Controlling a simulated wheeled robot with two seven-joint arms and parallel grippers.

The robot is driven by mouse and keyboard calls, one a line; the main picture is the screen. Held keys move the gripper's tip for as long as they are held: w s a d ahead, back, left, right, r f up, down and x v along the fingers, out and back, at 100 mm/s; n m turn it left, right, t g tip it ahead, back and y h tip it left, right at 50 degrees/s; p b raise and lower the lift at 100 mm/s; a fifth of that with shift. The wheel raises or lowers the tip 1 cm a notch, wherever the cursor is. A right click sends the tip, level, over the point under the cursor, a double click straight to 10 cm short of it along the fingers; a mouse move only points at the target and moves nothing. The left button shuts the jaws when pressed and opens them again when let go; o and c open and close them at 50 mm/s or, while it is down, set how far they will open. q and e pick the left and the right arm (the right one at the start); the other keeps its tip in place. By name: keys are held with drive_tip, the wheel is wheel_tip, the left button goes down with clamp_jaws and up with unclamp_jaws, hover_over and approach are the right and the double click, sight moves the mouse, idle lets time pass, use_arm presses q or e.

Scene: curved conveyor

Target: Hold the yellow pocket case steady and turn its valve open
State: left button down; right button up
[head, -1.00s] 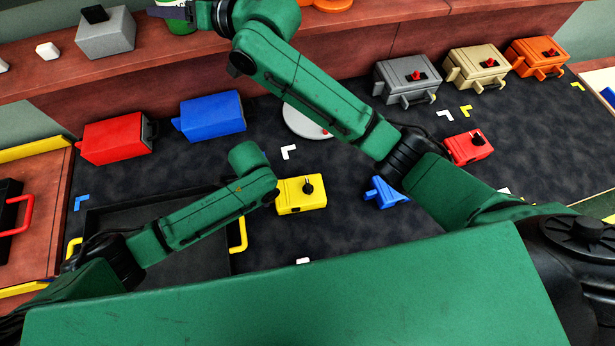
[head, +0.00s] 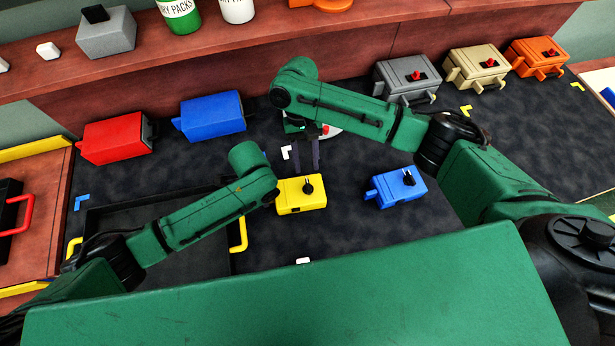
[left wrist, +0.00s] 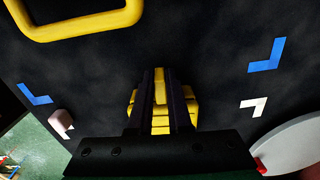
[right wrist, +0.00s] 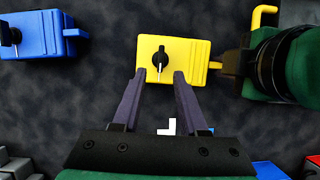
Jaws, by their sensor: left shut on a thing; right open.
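The yellow pocket case (head: 290,197) lies on the dark mat, with a black valve knob (head: 308,188) on top. Both show in the right wrist view, the case (right wrist: 190,62) and the knob (right wrist: 160,60). My left gripper (left wrist: 160,80) is shut on the end of the yellow case (left wrist: 188,112); my left forearm hides this grip in the head view. My right gripper (head: 306,167) is open just behind the case, fingers pointing down. In the right wrist view its fingertips (right wrist: 158,77) are spread on either side below the knob, not closed on it.
A blue case (head: 400,188) lies to the right, apart from the yellow one. Red (head: 115,138) and blue (head: 212,115) cases stand behind left. Grey (head: 405,80), tan (head: 478,68) and orange (head: 537,57) cases line the back right. A black tray (head: 195,262) lies front left.

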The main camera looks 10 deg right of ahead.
sight(308, 184)
drive_tip(key=x, duration=0.6)
clamp_jaws()
